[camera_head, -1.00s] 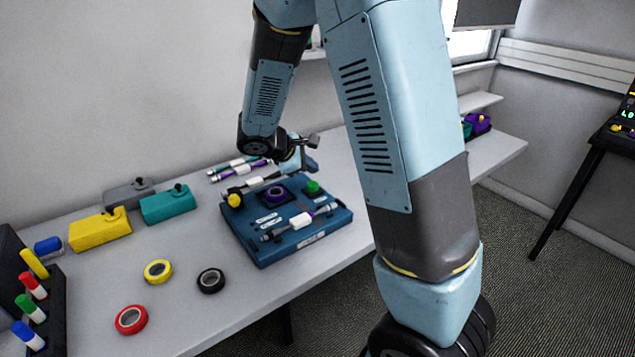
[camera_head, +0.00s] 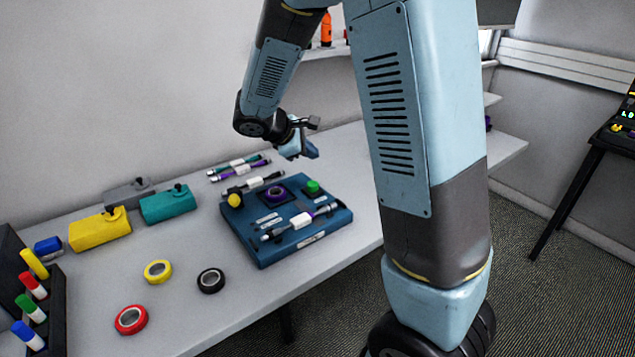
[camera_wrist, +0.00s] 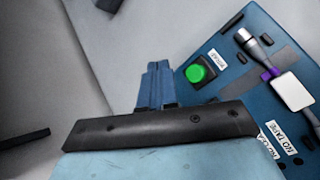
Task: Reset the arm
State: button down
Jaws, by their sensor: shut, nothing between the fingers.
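My gripper (camera_head: 305,152) is in the air above the back of the table in the head view, behind and above the blue cable board (camera_head: 258,247). Its fingers also show in the wrist view (camera_wrist: 156,72), close together with nothing between them. The board has a green button (camera_head: 313,186), a yellow knob, a purple ring and cables with white labels lying on it. In the wrist view the green button (camera_wrist: 196,73) and part of a cable (camera_wrist: 292,91) show to the right of my fingers.
Cables (camera_head: 240,164) lie behind the board. Yellow (camera_head: 100,229) and teal (camera_head: 168,204) boxes stand to its left. A marker holder stands at far left. A shelf is behind my arm.

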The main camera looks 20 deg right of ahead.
dwell(0.3)
jog(key=s+d+r+m+t+y, duration=0.1)
jog(key=s+r+m+y, duration=0.3)
jog(key=s, duration=1)
jog(key=s+d+r+m+y, duration=0.1)
jog(key=s+r+m+y, duration=0.3)
jog(key=s+r+m, duration=0.5)
jog(key=s+r, duration=0.1)
jog(key=s, duration=0.3)
jog(key=shift+s+d+r+m+t, duration=0.15)
jog(key=shift+s+r+m+t, duration=0.2)
jog(key=shift+r+m+t, duration=0.05)
